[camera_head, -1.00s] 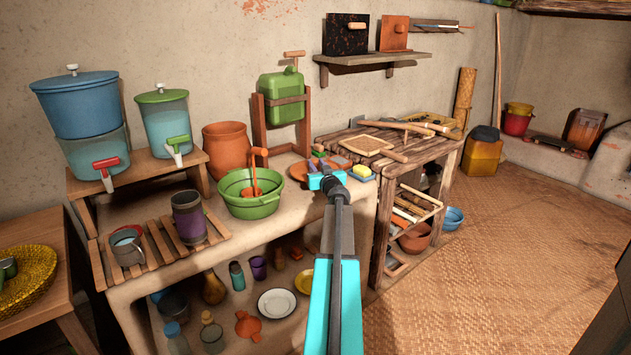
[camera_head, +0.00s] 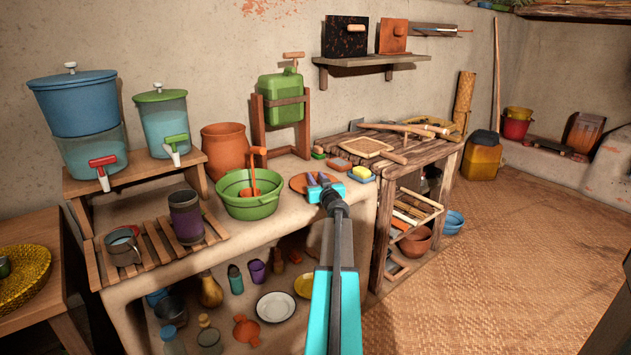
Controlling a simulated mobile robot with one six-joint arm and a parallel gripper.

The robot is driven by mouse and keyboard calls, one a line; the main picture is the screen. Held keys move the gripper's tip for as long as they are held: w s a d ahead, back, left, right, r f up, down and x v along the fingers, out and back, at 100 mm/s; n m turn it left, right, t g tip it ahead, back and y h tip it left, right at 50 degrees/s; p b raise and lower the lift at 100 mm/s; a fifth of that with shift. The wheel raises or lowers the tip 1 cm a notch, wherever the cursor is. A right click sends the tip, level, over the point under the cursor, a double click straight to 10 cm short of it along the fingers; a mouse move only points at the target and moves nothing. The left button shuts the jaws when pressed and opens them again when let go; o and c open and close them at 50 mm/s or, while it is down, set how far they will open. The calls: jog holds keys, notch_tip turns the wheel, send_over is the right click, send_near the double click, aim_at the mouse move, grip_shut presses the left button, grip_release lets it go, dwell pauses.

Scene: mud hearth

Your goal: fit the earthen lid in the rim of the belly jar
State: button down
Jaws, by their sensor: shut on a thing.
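The earthen lid (camera_head: 298,184) is a flat orange-brown disc over the right part of the earthen counter. My gripper (camera_head: 318,180) is shut on it, its fingers covering the lid's middle and right part. I cannot tell how far the lid is above the counter. An orange clay jar (camera_head: 226,152), apparently the belly jar, stands upright at the back of the counter, left of my gripper and apart from it. Its rim shows no lid; the green basin hides part of its lower side.
A green basin (camera_head: 250,203) with an orange-handled tool stands between the jar and my gripper. A green canister (camera_head: 281,97) in a wooden stand is behind. Scrubbing blocks and a yellow sponge (camera_head: 361,173) lie behind and right of the lid. A wooden rack (camera_head: 415,165) stands at right.

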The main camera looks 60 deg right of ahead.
jog(key=c, duration=1.4)
grip_release()
jog(key=shift+c, duration=0.2)
jog(key=shift+v, duration=1.1)
jog(key=shift+p+v, duration=1.15)
jog(key=shift+v, duration=3.8)
jog(key=shift+s, duration=0.1)
